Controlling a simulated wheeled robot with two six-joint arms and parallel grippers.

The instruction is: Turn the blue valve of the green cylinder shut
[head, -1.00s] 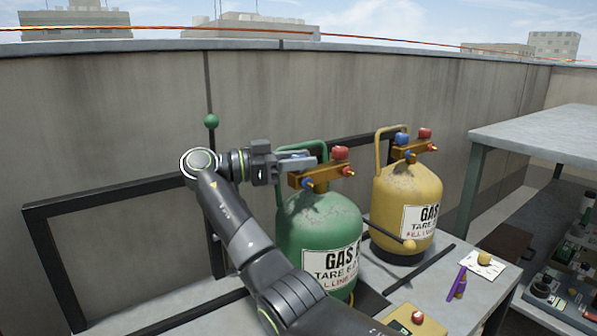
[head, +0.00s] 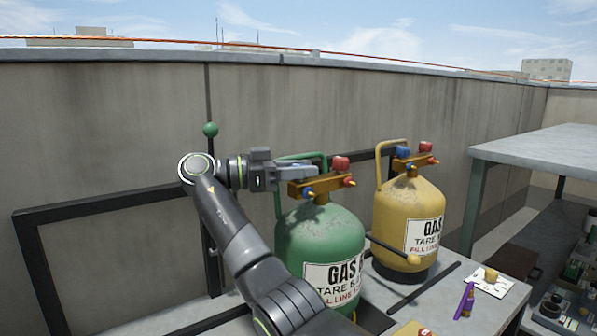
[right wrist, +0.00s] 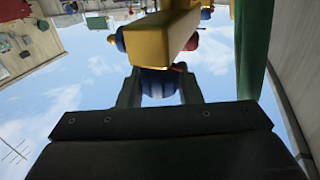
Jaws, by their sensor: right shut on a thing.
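The green cylinder (head: 318,238) stands upright on the bench, with a brass manifold (head: 325,186) on top. A red valve (head: 340,163) sits on the manifold's right part. My right gripper (head: 312,171) reaches in from the left above the manifold's left end and hides the blue valve there in the head view. In the right wrist view, the blue valve (right wrist: 159,84) is between the two fingers, just under the brass manifold (right wrist: 160,38). The right gripper is shut on it. My left gripper is not in view.
A yellow cylinder (head: 405,205) with its own blue and red valves stands close on the right. A green-knobbed lever (head: 210,130) rises behind my wrist. A black frame (head: 100,207) is at the left.

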